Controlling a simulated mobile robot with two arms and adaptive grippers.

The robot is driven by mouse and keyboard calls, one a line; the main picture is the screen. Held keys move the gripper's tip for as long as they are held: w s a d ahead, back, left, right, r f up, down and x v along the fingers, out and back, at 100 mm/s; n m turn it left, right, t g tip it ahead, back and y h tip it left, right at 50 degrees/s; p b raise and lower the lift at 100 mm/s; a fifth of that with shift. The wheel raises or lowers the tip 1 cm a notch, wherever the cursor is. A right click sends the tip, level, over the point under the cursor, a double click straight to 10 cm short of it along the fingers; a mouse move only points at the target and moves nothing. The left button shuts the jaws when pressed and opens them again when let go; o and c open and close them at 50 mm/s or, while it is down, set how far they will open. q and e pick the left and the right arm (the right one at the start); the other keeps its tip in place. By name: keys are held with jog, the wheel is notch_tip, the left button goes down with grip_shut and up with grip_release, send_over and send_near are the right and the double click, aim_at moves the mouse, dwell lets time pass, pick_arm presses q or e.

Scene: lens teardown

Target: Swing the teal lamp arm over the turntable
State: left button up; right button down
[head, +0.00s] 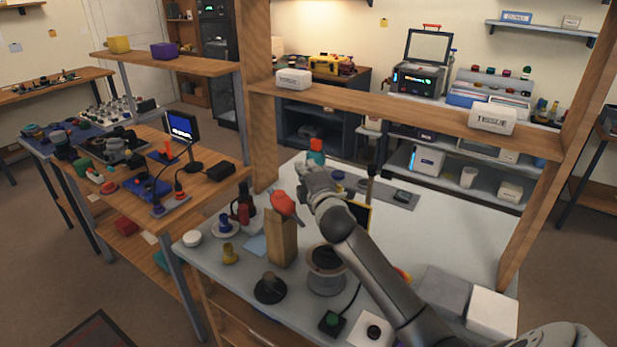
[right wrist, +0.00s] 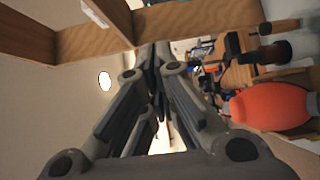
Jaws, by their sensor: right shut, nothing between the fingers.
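A small teal piece with an orange top (head: 316,151) stands just beyond my right gripper; it may be part of the teal lamp arm, but no full lamp arm can be made out. A round grey stand with a dark top (head: 325,268), perhaps the turntable, sits at the front of the pale bench (head: 440,235), left of my right forearm. My right gripper (head: 303,168) is over the bench. Its fingers (right wrist: 157,62) are together and empty in the right wrist view. My left gripper is not in view.
A red-orange bulb (head: 284,204) shows at the top of a tan wooden block (head: 282,243); the bulb is close at the right of the wrist view (right wrist: 270,106). A wooden shelf beam (head: 400,118) crosses behind. Grey and white boxes (head: 492,312) stand front right.

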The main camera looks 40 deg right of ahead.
jog(key=shift+v, duration=1.2)
jog(key=shift+f, duration=0.2)
